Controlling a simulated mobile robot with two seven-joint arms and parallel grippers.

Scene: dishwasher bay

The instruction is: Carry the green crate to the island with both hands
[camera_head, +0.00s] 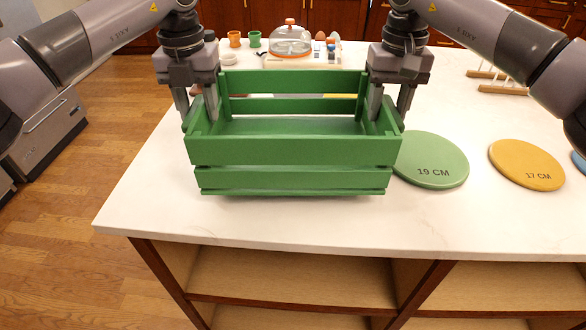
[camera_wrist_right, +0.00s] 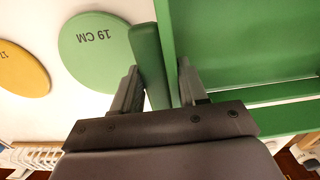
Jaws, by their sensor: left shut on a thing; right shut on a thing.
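The green slatted crate (camera_head: 295,152) is upright at the left part of the white-topped island (camera_head: 300,225). I cannot tell whether its bottom touches the top. My left gripper (camera_head: 196,108) is shut on the crate's left end wall. My right gripper (camera_head: 388,105) is shut on its right end wall. In the right wrist view, the fingers of that gripper (camera_wrist_right: 158,90) stand either side of the crate's green end board (camera_wrist_right: 148,62). The visible inside of the crate looks empty.
A green disc marked 19 CM (camera_head: 432,160) lies just right of the crate, and a yellow disc marked 17 CM (camera_head: 527,164) lies further right. Behind are a domed dish (camera_head: 290,40), small cups (camera_head: 234,39) and a wooden rack (camera_head: 497,82). The front strip is clear.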

